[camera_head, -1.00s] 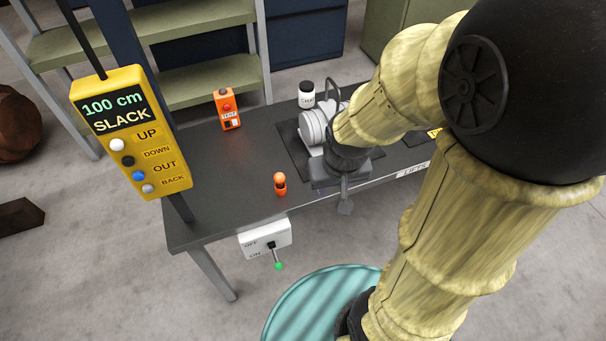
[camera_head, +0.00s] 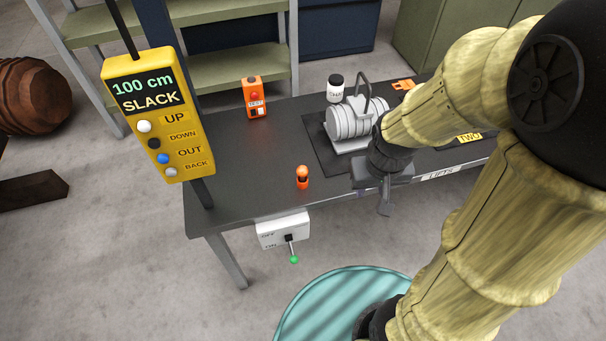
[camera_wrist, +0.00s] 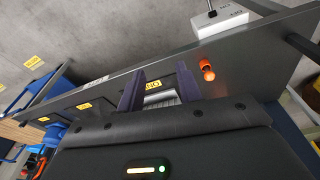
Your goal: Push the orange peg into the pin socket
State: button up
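The orange peg (camera_head: 302,171) has a rounded top and stands upright near the front edge of the dark table. Below it is a short orange base (camera_head: 303,184), apparently the pin socket, with a dark band between them. Both also show in the wrist view as one small orange piece (camera_wrist: 207,70); how deep the peg sits is too small to tell. My gripper (camera_head: 385,203) is at the table's front edge, to the right of the peg and apart from it. In the wrist view my gripper (camera_wrist: 160,72) has its two dark fingers spread, with nothing held between them.
A grey ribbed drum with a handle (camera_head: 352,118) stands on a dark mat behind my gripper. A white jar (camera_head: 335,90) and an orange test box (camera_head: 254,98) stand farther back. A yellow pendant (camera_head: 157,115) reads 100 cm SLACK. A lever switch box (camera_head: 284,232) hangs at the front edge.

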jog(key=a+f+n+g+h+b, duration=0.35)
jog(key=f+n, duration=0.35)
jog(key=f, duration=0.3)
jog(key=n+t+h+b, duration=0.7)
jog(key=n+t+b, duration=0.5)
jog(key=n+t, duration=0.65)
send_near(302, 176)
jog(key=s+a, duration=0.1)
jog(key=a, duration=0.1)
jog(key=s+a+n+g, duration=0.2)
jog(key=a, duration=0.1)
jog(key=shift+s+a+f, duration=0.3)
jog(key=shift+s, duration=0.1)
jog(key=shift+d, duration=0.1)
jog(key=x, duration=1.2)
jog(key=shift+w+d+f, duration=0.1)
jog(key=shift+f, duration=0.1)
